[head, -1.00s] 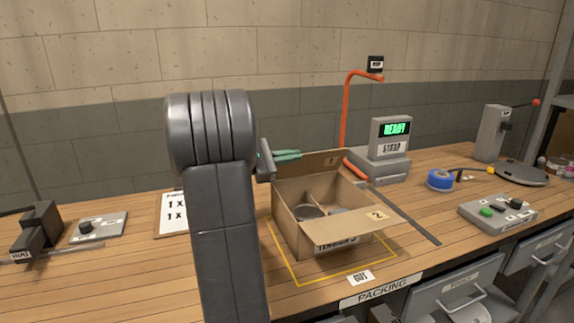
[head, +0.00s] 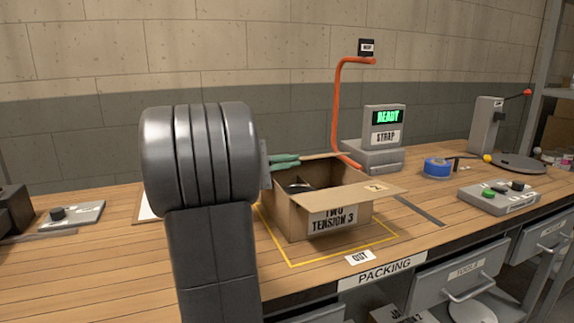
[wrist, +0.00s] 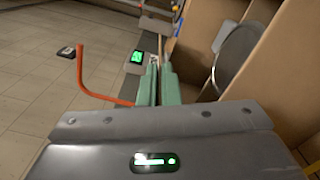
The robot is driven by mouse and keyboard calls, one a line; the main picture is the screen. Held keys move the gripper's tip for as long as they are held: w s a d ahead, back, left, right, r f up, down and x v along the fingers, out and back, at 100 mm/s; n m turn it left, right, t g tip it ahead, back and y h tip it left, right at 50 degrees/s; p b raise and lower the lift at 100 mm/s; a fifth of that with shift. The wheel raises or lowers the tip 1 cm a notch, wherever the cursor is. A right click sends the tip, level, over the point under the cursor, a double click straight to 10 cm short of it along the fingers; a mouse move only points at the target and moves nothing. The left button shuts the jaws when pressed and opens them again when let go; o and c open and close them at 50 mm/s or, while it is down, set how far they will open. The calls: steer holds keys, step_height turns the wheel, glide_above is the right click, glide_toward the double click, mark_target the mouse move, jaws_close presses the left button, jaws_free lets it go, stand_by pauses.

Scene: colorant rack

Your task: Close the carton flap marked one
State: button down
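The open carton (head: 291,220) stands on the bench, its front marked "TWO TENSION 3". Flap one, the far flap (head: 325,156), shows nearly edge-on as a thin tan strip, and its mark is not readable now. Flap two (head: 362,193) sticks outward at the near right. My gripper (head: 286,161) has green fingers at the left end of flap one. In the wrist view the fingers (wrist: 160,86) lie close together, with the thin edge of the flap (wrist: 161,45) running out between them. They look shut on it. My arm hides part of the carton's left side.
A round grey item (wrist: 236,58) lies inside the carton. An orange post (head: 337,110) and the "READY" strap unit (head: 384,128) stand behind. Blue tape (head: 437,168) and a button box (head: 499,197) sit to the right. Bench in front is clear.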

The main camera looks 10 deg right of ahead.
steer(key=shift+s+f, duration=0.1)
steer(key=shift+f, duration=0.25)
steer(key=c, duration=1.6)
jaws_free()
steer(key=shift+c, duration=0.2)
